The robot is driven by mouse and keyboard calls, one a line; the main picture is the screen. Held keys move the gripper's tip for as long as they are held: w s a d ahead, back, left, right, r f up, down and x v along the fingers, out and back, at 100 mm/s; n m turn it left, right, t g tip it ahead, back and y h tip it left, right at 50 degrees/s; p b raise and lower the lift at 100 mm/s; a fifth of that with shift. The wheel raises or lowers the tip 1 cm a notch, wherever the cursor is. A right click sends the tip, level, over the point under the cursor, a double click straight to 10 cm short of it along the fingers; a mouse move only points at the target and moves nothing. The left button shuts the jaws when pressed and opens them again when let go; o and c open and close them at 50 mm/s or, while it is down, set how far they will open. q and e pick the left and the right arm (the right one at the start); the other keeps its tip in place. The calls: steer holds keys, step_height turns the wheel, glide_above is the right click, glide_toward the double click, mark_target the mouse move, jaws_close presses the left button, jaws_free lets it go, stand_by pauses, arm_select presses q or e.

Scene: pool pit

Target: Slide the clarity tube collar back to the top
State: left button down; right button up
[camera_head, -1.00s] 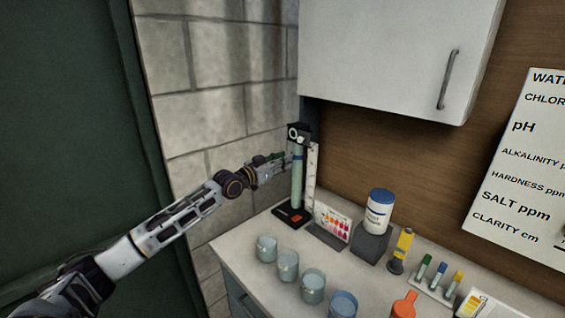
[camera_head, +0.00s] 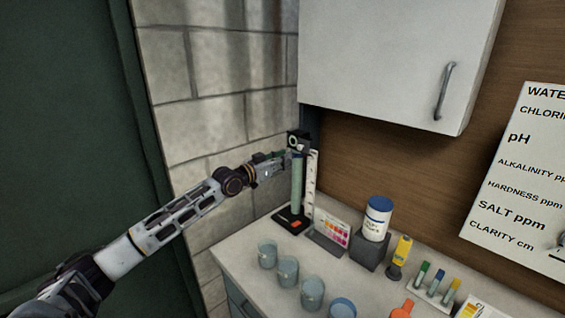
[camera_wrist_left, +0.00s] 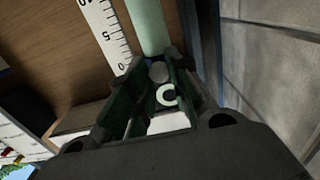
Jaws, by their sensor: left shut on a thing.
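The clarity tube (camera_head: 297,185) is a pale green upright cylinder on a black base in the head view. A black top piece with a pale ring (camera_head: 293,141) caps it. The tube also shows in the left wrist view (camera_wrist_left: 146,25). My left gripper (camera_head: 287,154) reaches in from the left, just below the top piece. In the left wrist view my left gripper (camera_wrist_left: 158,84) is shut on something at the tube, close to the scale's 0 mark. The collar is mostly hidden by the fingers. My right gripper is out of view.
A white scale (camera_head: 312,178) stands right beside the tube. A colour chart (camera_head: 332,227), a blue-lidded tub (camera_head: 377,219) and several beakers (camera_head: 288,270) stand on the counter. A white cabinet (camera_head: 395,60) hangs above; a block wall (camera_head: 220,110) is behind.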

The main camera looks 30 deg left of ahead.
arm_select(q)
steer(key=shift+a+r, duration=0.1)
steer(key=shift+r, duration=0.3)
steer(key=c, duration=1.7)
jaws_free()
steer(key=o, duration=0.4)
steer(key=shift+f+v, duration=0.2)
steer(key=shift+v, duration=5.5)
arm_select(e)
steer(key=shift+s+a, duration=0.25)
arm_select(q)
steer(key=shift+s, duration=0.3)
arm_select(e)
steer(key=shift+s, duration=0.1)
